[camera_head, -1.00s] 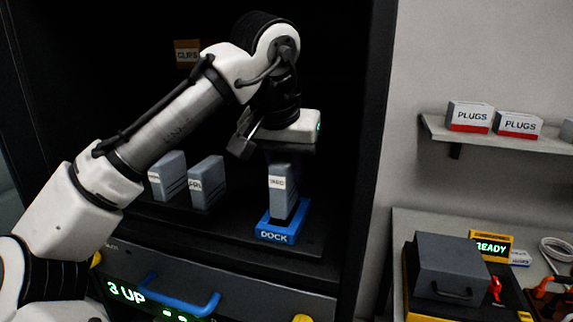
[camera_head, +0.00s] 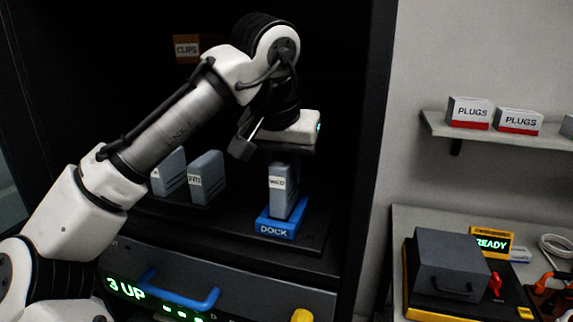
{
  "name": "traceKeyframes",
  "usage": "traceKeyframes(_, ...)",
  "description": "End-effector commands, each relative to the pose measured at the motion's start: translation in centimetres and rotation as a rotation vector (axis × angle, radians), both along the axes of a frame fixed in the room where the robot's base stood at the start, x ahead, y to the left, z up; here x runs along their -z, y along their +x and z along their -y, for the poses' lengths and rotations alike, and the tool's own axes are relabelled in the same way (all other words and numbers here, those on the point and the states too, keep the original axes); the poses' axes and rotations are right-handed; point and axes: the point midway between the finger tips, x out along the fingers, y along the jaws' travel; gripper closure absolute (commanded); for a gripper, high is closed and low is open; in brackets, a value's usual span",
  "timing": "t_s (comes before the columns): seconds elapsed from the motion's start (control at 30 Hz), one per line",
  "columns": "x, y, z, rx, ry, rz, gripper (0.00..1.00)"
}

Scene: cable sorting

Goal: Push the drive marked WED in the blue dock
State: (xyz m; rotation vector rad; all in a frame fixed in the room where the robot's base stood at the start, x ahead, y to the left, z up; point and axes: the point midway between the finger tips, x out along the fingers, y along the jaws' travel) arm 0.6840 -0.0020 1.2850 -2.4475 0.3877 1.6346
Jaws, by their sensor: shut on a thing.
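The grey drive marked WED (camera_head: 283,198) stands upright in the blue dock (camera_head: 274,231), on the right of the dark cabinet shelf. Its lower end sits in the dock; how deep it is seated I cannot tell. My gripper (camera_head: 286,157) points down at the top of this drive and is shut on it. The fingertips are dark and hard to make out against the dark cabinet.
Two more grey drives, one marked FRI (camera_head: 207,180) and one partly behind my arm (camera_head: 170,172), stand to the left. Below is a drawer front with a blue handle (camera_head: 183,303). The cabinet's right wall (camera_head: 365,150) is near my gripper.

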Motion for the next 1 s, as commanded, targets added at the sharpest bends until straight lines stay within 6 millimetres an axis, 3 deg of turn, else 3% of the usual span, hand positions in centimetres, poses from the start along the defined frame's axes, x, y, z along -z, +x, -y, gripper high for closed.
traceKeyframes(1.0, 1.0, 0.0, 0.0, 0.000, 0.000, 0.001, 1.00)
